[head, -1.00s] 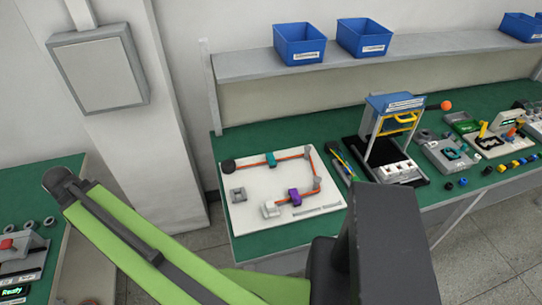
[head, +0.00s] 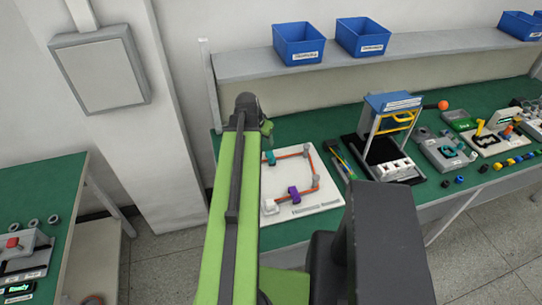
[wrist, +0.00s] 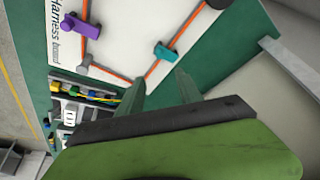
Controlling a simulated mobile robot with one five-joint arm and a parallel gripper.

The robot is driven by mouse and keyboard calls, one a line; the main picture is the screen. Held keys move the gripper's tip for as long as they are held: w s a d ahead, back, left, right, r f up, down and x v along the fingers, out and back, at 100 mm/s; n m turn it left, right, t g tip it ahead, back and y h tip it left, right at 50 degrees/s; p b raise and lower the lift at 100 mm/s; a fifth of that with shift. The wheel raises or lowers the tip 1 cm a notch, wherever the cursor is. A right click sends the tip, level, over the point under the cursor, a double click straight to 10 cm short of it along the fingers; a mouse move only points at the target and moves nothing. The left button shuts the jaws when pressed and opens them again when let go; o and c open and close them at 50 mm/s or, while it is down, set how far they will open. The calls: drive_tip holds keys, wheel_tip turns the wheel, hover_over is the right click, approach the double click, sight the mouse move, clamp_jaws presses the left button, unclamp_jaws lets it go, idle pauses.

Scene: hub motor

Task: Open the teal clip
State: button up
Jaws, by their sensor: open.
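The teal clip (head: 270,157) sits on the orange cable along the far side of the white harness board (head: 327,198). In the wrist view the teal clip (wrist: 166,52) is just beyond my fingertips, between them in the picture and apart from them. Whether its latch is shut is too small to tell. My gripper (wrist: 161,82) is open and empty, its two fingers pointing towards the board edge. In the head view my arm hides the left part of the board, and the gripper is mostly hidden.
A purple clip (head: 293,193) sits on the near stretch of the orange cable (head: 312,165). Right of the board are tools and a blue-topped stand (head: 392,103). A shelf with blue bins (head: 299,44) runs behind. Green bench top (head: 290,130) is bare behind the board.

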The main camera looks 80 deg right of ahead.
sight(271, 157)
drive_tip(key=b+x, duration=1.5)
drive_tip(key=x, duration=0.2)
drive_tip(key=shift+f, duration=0.2)
drive_tip(key=shift+a, duration=0.1)
drive_tip(key=shift+r, duration=0.1)
clamp_jaws()
drive_tip(key=shift+w, duration=0.15)
